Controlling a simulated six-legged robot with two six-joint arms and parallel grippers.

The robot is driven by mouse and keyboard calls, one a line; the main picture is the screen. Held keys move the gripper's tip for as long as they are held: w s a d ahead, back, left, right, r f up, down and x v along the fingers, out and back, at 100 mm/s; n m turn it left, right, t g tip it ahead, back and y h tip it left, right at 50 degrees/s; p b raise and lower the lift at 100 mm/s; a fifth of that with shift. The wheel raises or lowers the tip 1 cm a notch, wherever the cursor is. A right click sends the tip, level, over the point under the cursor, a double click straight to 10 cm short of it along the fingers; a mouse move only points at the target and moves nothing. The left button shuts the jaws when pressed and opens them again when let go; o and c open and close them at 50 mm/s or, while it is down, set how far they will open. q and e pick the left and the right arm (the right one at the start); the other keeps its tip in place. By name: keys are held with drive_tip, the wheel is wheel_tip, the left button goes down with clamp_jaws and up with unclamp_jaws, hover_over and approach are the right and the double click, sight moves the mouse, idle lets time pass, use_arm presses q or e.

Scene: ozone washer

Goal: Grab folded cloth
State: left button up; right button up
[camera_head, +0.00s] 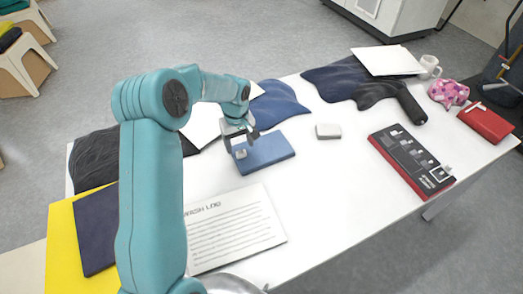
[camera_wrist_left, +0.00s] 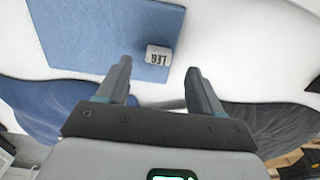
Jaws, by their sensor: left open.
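A flat blue folded cloth (camera_head: 268,152) lies on the white table, with a small white tag at its left end. In the left wrist view the blue folded cloth (camera_wrist_left: 100,35) fills the upper left, and its tag (camera_wrist_left: 158,56) reads "LEG". My left gripper (camera_head: 242,140) is over the cloth's left end. In the wrist view its two fingers (camera_wrist_left: 160,82) are apart with nothing between them, and the tag shows just beyond the fingertips. I cannot tell the exact height above the cloth. My right gripper is not in view.
A loose blue cloth (camera_head: 278,104) lies behind, and a dark cloth (camera_head: 92,155) lies left. A wash log sheet (camera_head: 230,228) is in front. A small white block (camera_head: 328,131) and a dark panel with red edges (camera_head: 411,158) are to the right.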

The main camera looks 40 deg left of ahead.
sight(241, 152)
use_arm(q)
wheel_tip(241, 152, down, 4)
drive_tip(key=shift+d+r, duration=0.1)
drive_tip(key=shift+d, duration=0.05)
clamp_jaws()
drive_tip(key=shift+r, duration=0.1)
